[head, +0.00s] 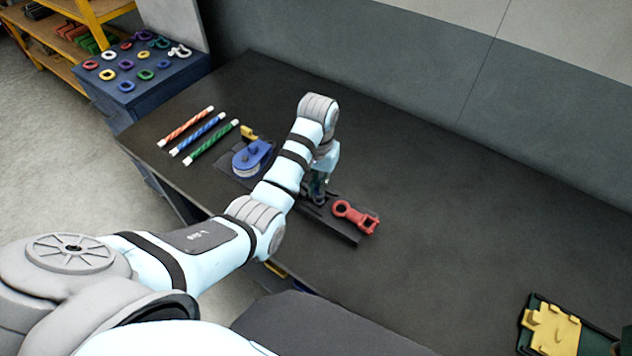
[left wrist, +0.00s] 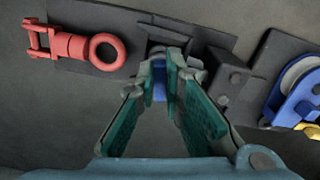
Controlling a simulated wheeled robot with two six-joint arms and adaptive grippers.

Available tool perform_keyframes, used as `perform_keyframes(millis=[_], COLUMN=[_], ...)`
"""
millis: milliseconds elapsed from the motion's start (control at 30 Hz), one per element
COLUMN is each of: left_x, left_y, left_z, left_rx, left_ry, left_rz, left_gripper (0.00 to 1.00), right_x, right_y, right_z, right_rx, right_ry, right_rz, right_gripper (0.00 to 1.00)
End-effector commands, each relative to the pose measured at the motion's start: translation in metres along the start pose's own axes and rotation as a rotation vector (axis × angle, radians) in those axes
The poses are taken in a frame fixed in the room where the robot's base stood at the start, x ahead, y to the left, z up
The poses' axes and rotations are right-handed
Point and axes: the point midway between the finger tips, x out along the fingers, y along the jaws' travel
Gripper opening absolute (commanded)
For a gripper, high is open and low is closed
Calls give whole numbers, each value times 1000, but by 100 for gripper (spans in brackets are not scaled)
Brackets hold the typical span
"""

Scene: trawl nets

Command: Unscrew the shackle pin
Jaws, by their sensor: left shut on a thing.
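My left gripper (head: 318,192) reaches down over the dark fixture plate (head: 338,229) on the bench. In the left wrist view its teal-lined fingers (left wrist: 168,72) are closed on a small blue piece, which looks like the shackle pin (left wrist: 159,86). The fingers hide most of the pin. Grey metal at the fingertips may be the shackle, but I cannot make out its shape. The pin's thread is hidden. My right gripper is not in view.
A red swivel (head: 355,216) lies beside the gripper, and a blue pulley block (head: 252,158) sits on the other side. Striped rods (head: 204,134) lie at the back left. A tray with a yellow piece (head: 551,331) stands at the lower right.

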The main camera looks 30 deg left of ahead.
Motion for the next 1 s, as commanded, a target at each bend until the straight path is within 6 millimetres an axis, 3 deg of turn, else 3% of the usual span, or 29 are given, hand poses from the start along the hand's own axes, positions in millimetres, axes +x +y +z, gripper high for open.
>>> perform_keyframes(millis=[1000], left_x=[3], left_y=[10], left_z=[-2], left_rx=[-958], left_ry=[-11], left_rz=[-3], left_gripper=[0], right_x=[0], right_y=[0], right_z=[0], right_rx=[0], right_ry=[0], right_rz=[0], right_gripper=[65])
